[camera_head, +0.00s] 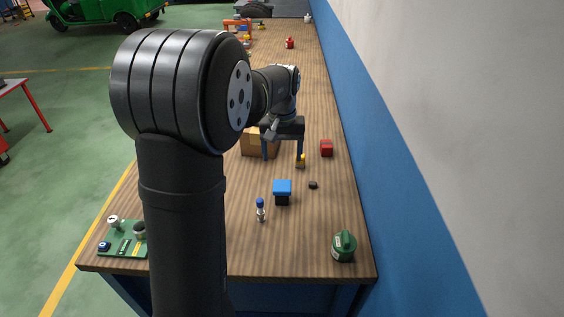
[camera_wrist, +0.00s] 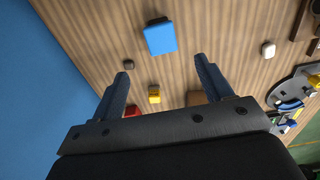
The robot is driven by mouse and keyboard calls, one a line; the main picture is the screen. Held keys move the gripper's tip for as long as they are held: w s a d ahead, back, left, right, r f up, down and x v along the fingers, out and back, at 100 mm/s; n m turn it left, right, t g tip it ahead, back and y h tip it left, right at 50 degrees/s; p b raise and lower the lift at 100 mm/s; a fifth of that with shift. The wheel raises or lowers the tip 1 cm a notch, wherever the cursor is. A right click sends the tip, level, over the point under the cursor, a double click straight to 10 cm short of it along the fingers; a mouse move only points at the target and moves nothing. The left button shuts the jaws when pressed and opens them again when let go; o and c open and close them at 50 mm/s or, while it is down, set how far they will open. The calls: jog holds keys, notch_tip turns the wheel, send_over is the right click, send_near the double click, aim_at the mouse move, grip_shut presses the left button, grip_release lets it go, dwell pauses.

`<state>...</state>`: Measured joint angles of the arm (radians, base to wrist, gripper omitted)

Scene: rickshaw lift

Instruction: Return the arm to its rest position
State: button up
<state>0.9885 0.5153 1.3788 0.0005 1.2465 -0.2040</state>
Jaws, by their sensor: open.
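My gripper (camera_head: 282,157) hangs over the wooden workbench (camera_head: 240,260), fingers pointing down, spread apart and empty. In the wrist view my gripper (camera_wrist: 162,69) shows a clear gap between its two dark blue fingers. A small yellow item (camera_head: 300,161) appears close to one finger in the head view. It also shows between the fingers in the wrist view (camera_wrist: 154,95), lower down, with no visible contact. My arm reaches forward along the bench, and its large dark links hide part of the bench's left side.
Near the gripper are a cardboard box (camera_head: 250,144), a red block (camera_head: 326,148), a small black piece (camera_head: 313,185) and a blue-topped block (camera_head: 282,187). A blue-and-grey wall (camera_head: 400,190) borders the right.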

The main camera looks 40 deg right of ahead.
dwell(0.4)
jog(key=shift+f, duration=3.95)
jog(key=shift+f, duration=0.1)
